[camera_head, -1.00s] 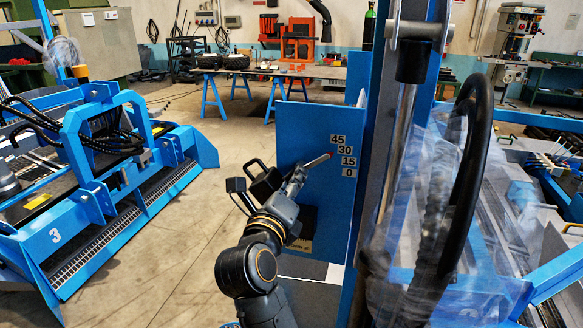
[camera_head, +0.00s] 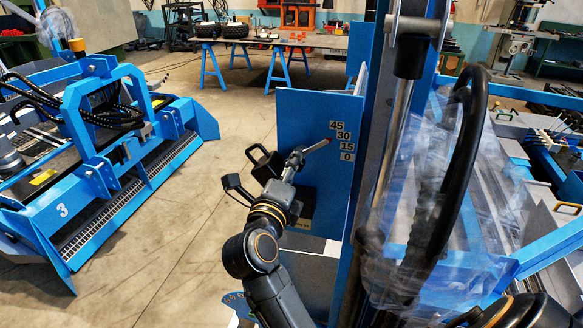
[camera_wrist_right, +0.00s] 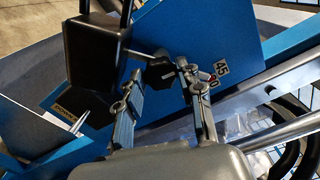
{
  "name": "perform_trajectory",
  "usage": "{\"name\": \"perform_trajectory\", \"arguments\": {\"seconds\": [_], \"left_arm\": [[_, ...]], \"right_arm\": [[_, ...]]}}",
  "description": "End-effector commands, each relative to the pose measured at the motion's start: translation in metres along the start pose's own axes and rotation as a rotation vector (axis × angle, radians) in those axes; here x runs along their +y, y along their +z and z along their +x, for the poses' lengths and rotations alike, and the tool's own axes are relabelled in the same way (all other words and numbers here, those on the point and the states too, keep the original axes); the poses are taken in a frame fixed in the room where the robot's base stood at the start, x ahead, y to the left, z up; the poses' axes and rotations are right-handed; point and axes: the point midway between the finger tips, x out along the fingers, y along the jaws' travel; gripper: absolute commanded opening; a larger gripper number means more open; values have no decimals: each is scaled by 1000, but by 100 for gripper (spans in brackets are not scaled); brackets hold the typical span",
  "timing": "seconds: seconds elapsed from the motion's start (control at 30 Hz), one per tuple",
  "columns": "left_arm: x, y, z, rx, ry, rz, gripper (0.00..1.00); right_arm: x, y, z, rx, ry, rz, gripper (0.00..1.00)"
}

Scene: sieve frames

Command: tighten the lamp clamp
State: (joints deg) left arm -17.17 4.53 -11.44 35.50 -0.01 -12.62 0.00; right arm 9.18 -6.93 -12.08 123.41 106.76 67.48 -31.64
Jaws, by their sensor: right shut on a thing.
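A blue panel (camera_head: 300,112) carries a scale of number labels (camera_head: 342,141) reading 45, 30, 15 and 0. A thin pointer with a red tip (camera_head: 324,143) ends near the 30 and 15 labels. My right gripper (camera_head: 294,160) is at the panel, left of the scale. In the right wrist view a dark knob (camera_wrist_right: 159,73) sits between the fingers of my right gripper (camera_wrist_right: 160,88), shut on it. A black box-shaped part (camera_wrist_right: 95,50) stands beside the knob; I cannot tell whether it is the lamp. My left gripper is out of view.
A blue upright post and a black hose (camera_head: 462,165) stand close right of the panel, with a clear plastic wrap (camera_head: 430,200). A blue machine marked 3 (camera_head: 62,212) is at left. The concrete floor (camera_head: 180,215) between is free. A workbench (camera_head: 330,40) is behind.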

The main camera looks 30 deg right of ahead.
Motion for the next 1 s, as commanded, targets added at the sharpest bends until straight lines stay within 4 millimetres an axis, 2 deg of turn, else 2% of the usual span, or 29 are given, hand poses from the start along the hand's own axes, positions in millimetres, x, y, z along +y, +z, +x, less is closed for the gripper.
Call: {"name": "perform_trajectory", "arguments": {"seconds": [0.07, 0.1, 0.2, 0.57, 0.67, 1.0], "left_arm": [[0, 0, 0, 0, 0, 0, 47], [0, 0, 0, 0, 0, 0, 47], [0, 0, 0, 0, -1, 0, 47], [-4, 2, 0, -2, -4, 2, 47], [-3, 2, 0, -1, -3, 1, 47], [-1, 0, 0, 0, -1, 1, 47]], "right_arm": [[-1, 0, 0, 0, -3, 0, 5], [-1, 0, 0, 0, -3, 1, 39], [-1, 0, 0, 0, -3, 1, 59], [0, 0, -2, 0, 0, 1, 60], [1, 0, -11, -1, 2, 1, 60], [2, 0, -63, 0, 7, 2, 60]]}}
